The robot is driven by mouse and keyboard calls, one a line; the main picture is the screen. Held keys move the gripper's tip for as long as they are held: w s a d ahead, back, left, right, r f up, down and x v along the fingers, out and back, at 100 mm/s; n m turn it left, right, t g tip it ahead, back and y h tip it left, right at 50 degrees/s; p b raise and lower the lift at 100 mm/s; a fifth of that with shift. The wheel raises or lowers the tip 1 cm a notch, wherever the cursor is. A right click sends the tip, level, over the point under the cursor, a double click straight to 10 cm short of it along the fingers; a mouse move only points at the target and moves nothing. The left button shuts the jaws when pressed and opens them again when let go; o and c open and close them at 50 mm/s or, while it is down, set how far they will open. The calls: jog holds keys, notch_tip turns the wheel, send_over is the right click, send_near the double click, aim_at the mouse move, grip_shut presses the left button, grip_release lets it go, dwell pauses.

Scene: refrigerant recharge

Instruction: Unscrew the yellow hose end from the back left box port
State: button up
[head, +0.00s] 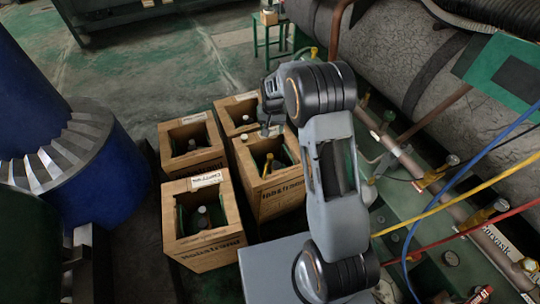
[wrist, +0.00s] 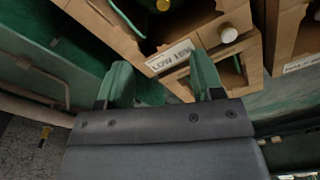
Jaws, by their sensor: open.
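Several open-topped wooden boxes stand on the floor left of my arm in the head view: a back left box (head: 181,163), a back right box (head: 226,107), a front left box (head: 190,249) and a front right box (head: 281,190). A yellow fitting (head: 267,166) stands in the front right box; I cannot tell whether it is the hose end. My gripper (head: 268,126) is above the boxes. In the wrist view my gripper (wrist: 163,82) is open and empty, with a box's "LOW" label (wrist: 168,57) beyond its fingers. A yellow part (wrist: 163,5) shows at the top edge.
A blue cylinder (head: 112,165) with a ribbed metal collar is at the left. A large grey tank (head: 400,60) fills the upper right. Yellow (head: 450,200), blue and red hoses cross the right side. A green stool (head: 268,32) stands behind.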

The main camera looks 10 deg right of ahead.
jog(key=b, duration=0.4)
send_over(270, 155)
jog(key=shift+m+g, duration=0.3)
notch_tip(270, 155, down, 12)
jog(key=shift+f, duration=0.15)
notch_tip(270, 155, down, 9)
jog(key=b, duration=0.5)
jog(key=shift+r, duration=0.2)
jog(key=c, duration=1)
